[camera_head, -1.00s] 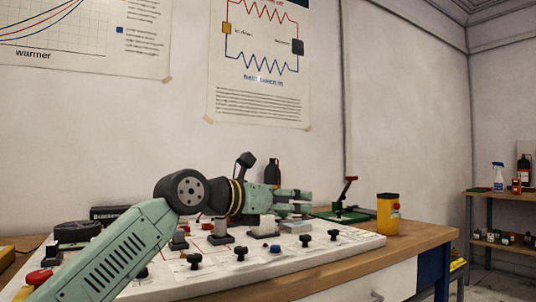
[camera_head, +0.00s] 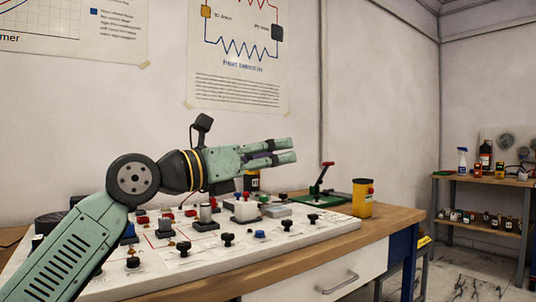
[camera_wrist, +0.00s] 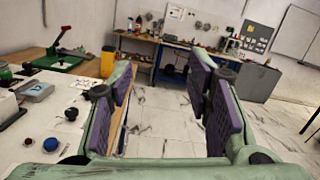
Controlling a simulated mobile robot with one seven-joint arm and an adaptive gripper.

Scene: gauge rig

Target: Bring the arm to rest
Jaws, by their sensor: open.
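My gripper (camera_head: 294,151) is at the end of my green arm, above the white gauge board (camera_head: 310,231) on the wooden bench. It points right and is raised clear of the board. In the wrist view my gripper (camera_wrist: 162,110) shows its two purple-padded fingers wide apart with nothing between them. The floor and the bench edge show through the gap.
A yellow canister (camera_head: 362,198) with a red button stands on the bench's right part. Several black knobs stick up from the board. A shelf (camera_head: 490,180) stands far right.

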